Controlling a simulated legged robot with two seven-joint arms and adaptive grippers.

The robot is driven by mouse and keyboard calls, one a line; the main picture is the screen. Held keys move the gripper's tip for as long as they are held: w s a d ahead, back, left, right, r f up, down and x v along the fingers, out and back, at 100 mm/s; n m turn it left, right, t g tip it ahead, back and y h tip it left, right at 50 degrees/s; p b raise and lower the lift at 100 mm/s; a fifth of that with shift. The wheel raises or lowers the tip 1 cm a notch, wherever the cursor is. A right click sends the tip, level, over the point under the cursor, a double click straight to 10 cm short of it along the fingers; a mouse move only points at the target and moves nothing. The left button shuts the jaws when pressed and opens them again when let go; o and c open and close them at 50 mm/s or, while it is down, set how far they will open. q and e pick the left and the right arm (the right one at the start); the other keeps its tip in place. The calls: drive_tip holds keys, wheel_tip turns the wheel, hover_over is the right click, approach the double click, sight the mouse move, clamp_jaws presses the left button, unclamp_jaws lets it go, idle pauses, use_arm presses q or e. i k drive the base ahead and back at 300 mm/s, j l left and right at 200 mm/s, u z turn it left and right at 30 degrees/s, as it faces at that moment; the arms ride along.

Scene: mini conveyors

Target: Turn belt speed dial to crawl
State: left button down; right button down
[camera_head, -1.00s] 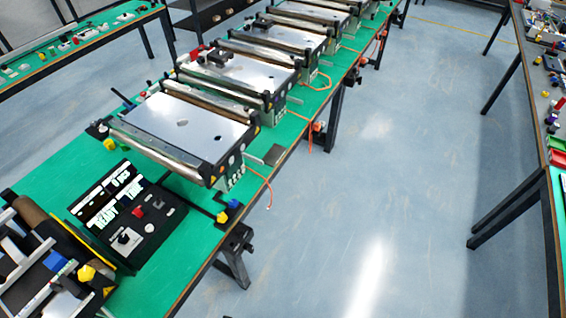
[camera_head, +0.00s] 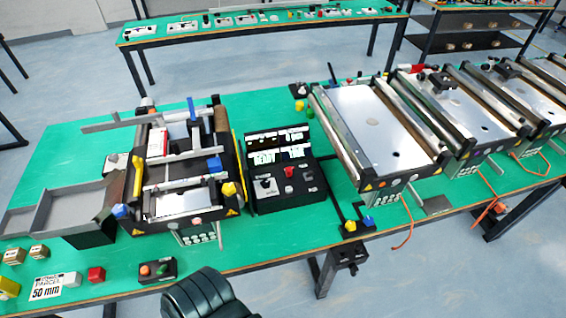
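A black control panel (camera_head: 284,190) stands on the green table right of the nearest conveyor machine. It has a lit display (camera_head: 278,148) on its raised back. A dark knob (camera_head: 266,185) on a pale plate sits on the panel's left side and looks like the speed dial; its setting is too small to read. A red button (camera_head: 290,171) and small switches are to its right. A dark ridged part, probably of my own arm, shows at the bottom edge. No gripper fingers are visible, and nothing touches the panel.
The small conveyor machine (camera_head: 137,200) with yellow and blue knobs stands left of the panel. A larger flat conveyor (camera_head: 376,124) stands to its right.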

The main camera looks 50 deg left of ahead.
sight(266, 184)
drive_tip(key=u, duration=1.5)
drive_tip(key=l, duration=0.3)
drive_tip(key=i, duration=0.05)
